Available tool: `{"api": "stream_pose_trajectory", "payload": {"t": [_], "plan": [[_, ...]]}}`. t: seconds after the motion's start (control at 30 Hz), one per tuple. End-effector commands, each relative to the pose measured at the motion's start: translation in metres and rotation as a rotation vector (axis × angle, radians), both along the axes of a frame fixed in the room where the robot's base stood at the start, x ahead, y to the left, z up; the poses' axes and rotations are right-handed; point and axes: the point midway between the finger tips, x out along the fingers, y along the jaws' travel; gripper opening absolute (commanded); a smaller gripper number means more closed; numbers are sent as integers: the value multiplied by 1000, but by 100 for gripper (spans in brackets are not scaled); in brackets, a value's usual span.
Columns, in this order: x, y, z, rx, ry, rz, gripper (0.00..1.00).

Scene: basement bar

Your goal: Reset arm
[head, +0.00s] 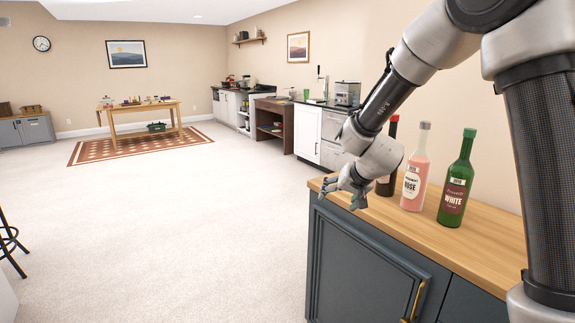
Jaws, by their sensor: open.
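My gripper (344,198) is at the left front corner of a wooden-topped cabinet, with its fingers pointing down and to the left. Its fingers look apart, and I see nothing between them. My arm reaches in from the upper right and folds down to the gripper. How close the fingertips are to the cabinet top is hard to tell.
A pink rosé bottle (415,170), a green bottle (458,180) and a dark, red-capped bottle (387,185), partly hidden behind my gripper, stand upright on the cabinet top (485,238). Open carpet (180,230) lies left. A wooden table (140,108) stands on a rug farther back.

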Motion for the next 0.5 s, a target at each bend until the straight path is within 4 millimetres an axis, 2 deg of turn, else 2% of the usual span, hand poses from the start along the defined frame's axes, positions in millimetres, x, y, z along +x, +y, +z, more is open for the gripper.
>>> {"api": "stream_pose_trajectory", "payload": {"t": [0.03,0.1,0.17,0.2,0.3,0.4,0.5], "plan": [[-37,-11,14,-4,75,68,80],[-92,-30,27,-32,193,152,80],[-136,-52,39,-69,280,202,80],[-165,-69,46,-101,331,226,80],[-232,-112,65,-186,430,256,80],[-287,-153,82,-272,475,252,80],[-322,-182,96,-336,448,227,80]]}}
